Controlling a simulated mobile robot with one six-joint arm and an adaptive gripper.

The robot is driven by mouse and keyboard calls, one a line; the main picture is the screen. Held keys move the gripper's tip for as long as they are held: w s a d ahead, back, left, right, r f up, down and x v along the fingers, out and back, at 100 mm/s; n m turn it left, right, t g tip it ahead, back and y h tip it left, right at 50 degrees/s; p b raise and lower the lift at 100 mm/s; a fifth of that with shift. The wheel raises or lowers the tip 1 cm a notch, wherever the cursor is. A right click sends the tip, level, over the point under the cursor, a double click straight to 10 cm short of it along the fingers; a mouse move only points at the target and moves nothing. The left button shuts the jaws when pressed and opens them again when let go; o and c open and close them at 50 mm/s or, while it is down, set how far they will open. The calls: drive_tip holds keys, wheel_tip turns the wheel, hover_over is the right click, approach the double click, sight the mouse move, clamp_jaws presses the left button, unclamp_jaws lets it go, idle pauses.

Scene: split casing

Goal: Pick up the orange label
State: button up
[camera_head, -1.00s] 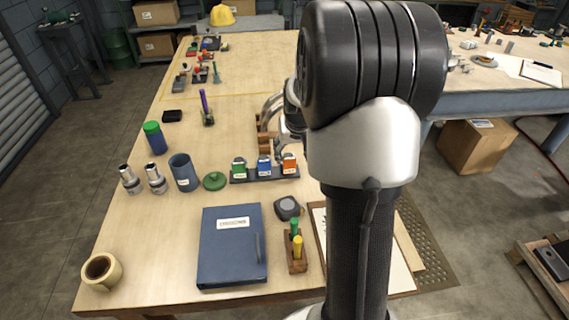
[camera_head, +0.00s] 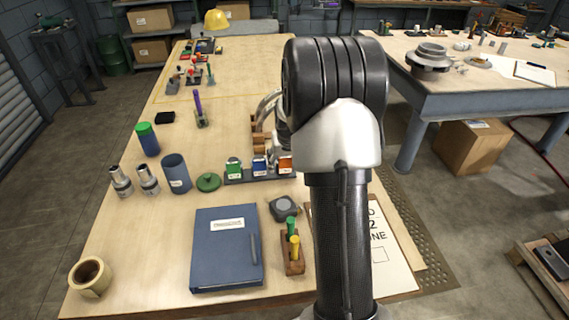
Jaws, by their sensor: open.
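The orange label (camera_head: 285,166) is a small orange block with a white face. It sits at the right end of a dark holder (camera_head: 233,178), beside a blue label (camera_head: 259,166) and a green label (camera_head: 233,168). My arm stands over the right side of the table and covers much of the area behind the orange label. My gripper (camera_head: 283,149) shows only in small part, just above and behind the orange label. It is open. Its fingertips are too small and covered to tell whether they touch the label.
A green disc (camera_head: 208,182), a blue cup (camera_head: 175,173), a tape measure (camera_head: 285,208) and a blue binder (camera_head: 226,247) lie near the holder. A curved metal part (camera_head: 267,103) in a wooden cradle stands behind it. A clipboard (camera_head: 396,262) lies at right.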

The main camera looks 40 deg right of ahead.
drive_tip(key=shift+c, duration=0.4)
drive_tip(key=shift+s, duration=0.1)
drive_tip(key=c, duration=0.7)
drive_tip(key=shift+s+a+f, duration=0.1)
drive_tip(key=c, duration=0.4)
drive_tip(key=shift+s+f, duration=0.1)
